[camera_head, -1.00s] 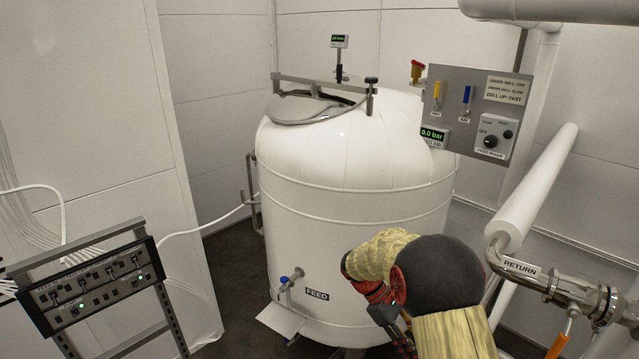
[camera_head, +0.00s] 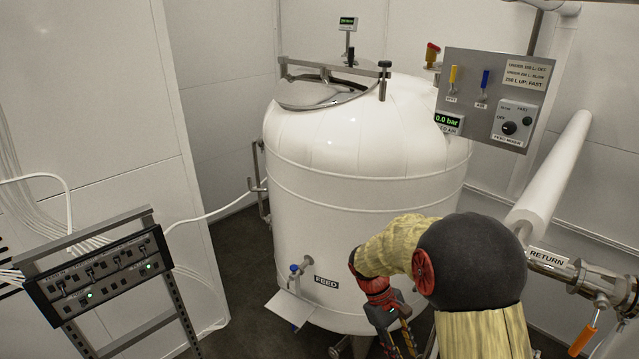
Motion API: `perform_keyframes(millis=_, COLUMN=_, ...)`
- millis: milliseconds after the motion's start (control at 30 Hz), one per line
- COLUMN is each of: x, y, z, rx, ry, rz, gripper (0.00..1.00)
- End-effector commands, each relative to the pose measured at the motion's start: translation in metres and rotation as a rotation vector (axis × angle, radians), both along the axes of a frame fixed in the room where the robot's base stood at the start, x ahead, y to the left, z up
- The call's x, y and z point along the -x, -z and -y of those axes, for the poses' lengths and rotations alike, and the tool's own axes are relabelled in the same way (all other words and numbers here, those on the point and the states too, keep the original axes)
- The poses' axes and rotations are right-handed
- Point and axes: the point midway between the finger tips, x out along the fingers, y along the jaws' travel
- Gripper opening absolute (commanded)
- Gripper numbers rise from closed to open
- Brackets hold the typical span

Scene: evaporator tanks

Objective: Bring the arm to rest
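My arm, in a tan cover with a dark round joint, rises at the lower right of the head view and bends over to the left. My gripper (camera_head: 398,340) hangs from its red wrist, pointing down in front of the lower right of the white FEED tank (camera_head: 365,200). Its fingers are small and partly cut off by the bottom edge, so I cannot tell whether they are open or shut. I see nothing held in it.
A grey control panel (camera_head: 530,65) with levers and a 0.0 bar display is at upper right. The RETURN pipe (camera_head: 560,170) and its orange-handled valve (camera_head: 583,340) run right of my arm. A switch rack (camera_head: 95,280) stands at left. Dark floor (camera_head: 235,265) is clear between rack and tank.

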Motion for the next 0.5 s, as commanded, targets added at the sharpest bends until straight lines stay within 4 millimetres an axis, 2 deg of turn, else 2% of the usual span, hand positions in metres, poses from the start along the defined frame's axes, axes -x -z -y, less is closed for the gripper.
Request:
perform_keyframes(millis=167, x=0.021, y=-0.011, z=-0.010, rx=-0.049, ry=0.100, rz=0.106, gripper=0.31)
perform_keyframes(millis=500, x=0.077, y=-0.039, z=-0.027, rx=-0.185, ry=0.339, rz=0.383, gripper=0.31)
